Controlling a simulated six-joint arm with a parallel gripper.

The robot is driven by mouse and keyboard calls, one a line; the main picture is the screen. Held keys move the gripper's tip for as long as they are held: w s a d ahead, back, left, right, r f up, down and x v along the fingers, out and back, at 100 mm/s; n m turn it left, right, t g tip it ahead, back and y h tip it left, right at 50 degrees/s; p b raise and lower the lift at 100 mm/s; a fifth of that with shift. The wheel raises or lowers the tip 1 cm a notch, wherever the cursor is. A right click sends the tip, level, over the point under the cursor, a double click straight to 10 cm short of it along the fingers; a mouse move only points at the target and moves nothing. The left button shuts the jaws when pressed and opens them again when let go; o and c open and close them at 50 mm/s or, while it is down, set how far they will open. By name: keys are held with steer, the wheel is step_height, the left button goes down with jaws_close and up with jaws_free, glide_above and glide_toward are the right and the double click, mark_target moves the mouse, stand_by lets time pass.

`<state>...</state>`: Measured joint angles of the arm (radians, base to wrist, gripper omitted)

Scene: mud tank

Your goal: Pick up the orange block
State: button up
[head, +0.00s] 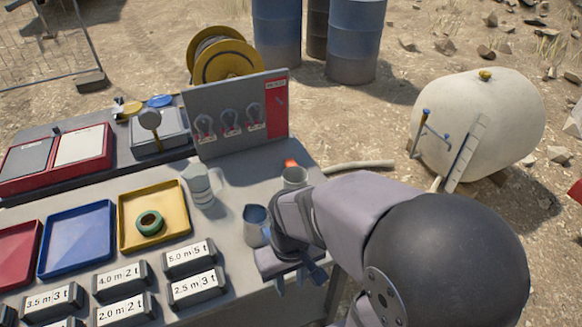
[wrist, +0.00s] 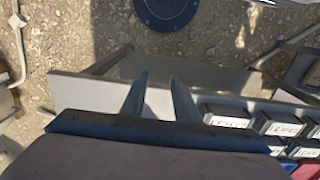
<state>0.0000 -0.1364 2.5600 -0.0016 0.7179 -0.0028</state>
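A small orange-red piece, which looks like the orange block (head: 290,163), shows in the head view at the table's far right. It stands behind a grey-white cup (head: 294,178) that hides its lower part. My gripper (head: 302,280) is nearer the camera, at the table's right front edge, well apart from the block. In the wrist view my gripper (wrist: 159,80) has its two fingers spread with nothing between them. The block does not show in the wrist view.
A blue-grey cup (head: 255,225) stands close to my gripper's left. A mug (head: 201,188), a yellow tray (head: 126,238) with a green ring (head: 150,223), a blue tray (head: 75,240) and several labelled weights (head: 197,288) lie left. An upright panel (head: 240,115) stands behind.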

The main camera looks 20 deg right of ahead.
steer(key=o, duration=0.9)
steer(key=shift+c, duration=0.2)
steer(key=shift+r, duration=0.1)
